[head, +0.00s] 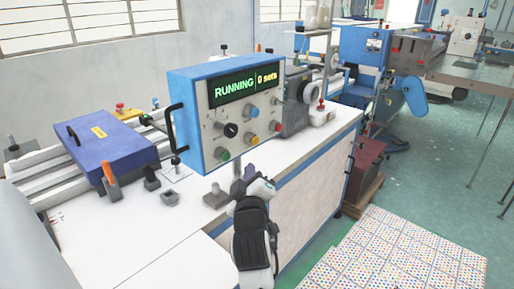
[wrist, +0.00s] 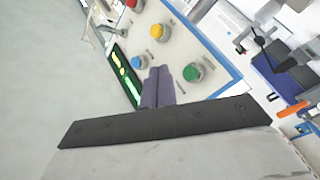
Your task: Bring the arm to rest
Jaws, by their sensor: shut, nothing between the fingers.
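My gripper (head: 249,172) is in front of and just below the control box (head: 190,126), with its dark purple fingers pointing up toward the panel. In the wrist view the fingers (wrist: 158,87) are shut together and hold nothing. They appear in front of the panel, between the blue button (wrist: 139,62) and the green button (wrist: 192,72); whether they touch it cannot be told. The display (head: 245,85) reads "RUNNING" and "0 sets". My arm reaches up from the bottom of the head view.
The box stands over a white bench (head: 130,225). A blue-purple cover (head: 108,152) lies at left, with an orange-handled part (head: 109,175) beside it. Other machines (head: 365,60) stand behind. Patterned sheets (head: 395,255) lie on the floor at right. The green floor beyond is mostly open.

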